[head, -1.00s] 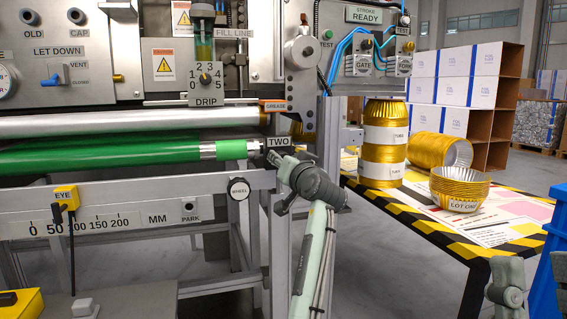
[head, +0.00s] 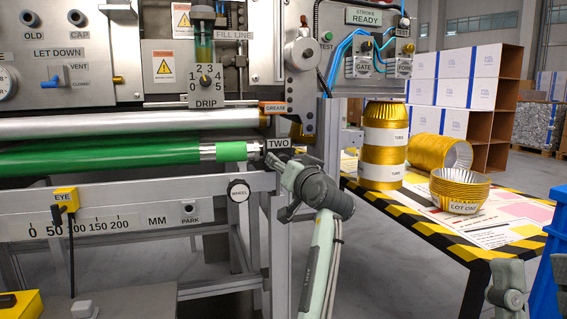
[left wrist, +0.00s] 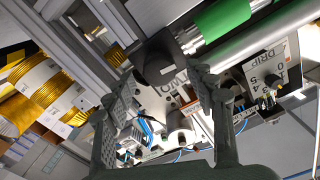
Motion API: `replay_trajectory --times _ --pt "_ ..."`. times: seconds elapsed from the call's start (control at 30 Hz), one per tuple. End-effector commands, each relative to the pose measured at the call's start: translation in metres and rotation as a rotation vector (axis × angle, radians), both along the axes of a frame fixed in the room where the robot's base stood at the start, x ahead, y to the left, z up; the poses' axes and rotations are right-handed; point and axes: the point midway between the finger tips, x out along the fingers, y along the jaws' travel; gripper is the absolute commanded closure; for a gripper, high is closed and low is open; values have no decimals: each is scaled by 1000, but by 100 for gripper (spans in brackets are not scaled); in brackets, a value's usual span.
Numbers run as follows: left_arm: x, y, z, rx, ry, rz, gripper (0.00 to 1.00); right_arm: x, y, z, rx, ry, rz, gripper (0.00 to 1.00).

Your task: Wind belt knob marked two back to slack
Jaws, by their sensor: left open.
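The label TWO (head: 278,142) sits at the right end of the green roller (head: 150,154); it also shows in the left wrist view (left wrist: 180,77). In that view a dark, blocky knob (left wrist: 154,62) is beside the label, between and beyond my fingertips. My left gripper (head: 274,160) is just below the label in the head view, pointing up and left. In the left wrist view its two fingers (left wrist: 165,88) are spread apart, with no grip on the knob visible. The knob is largely hidden in the head view. A grey-green part of my right arm shows at lower right; its jaws are unclear.
A silver roller (head: 130,124) runs above the green one. A round WHEEL knob (head: 238,190) is just below left of my gripper. A striped table (head: 415,222) with gold cup stacks (head: 384,145) stands at right. Floor between frame and table is clear.

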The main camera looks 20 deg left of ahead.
Motion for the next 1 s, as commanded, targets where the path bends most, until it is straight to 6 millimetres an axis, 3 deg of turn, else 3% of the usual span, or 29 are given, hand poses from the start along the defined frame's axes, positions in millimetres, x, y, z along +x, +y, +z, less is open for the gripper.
replay_trajectory --times 0.2,0.4,0.6,1.0 --pt "-40 -27 0 1 -1 0 44 0 0 0 0 0 0 60" --pt "-67 -45 0 1 -2 0 44 0 0 0 0 1 0 60" --pt "-77 -52 0 1 -1 0 44 0 0 0 0 1 0 60" --pt "-77 -52 1 1 -1 0 44 0 0 0 0 0 0 60"
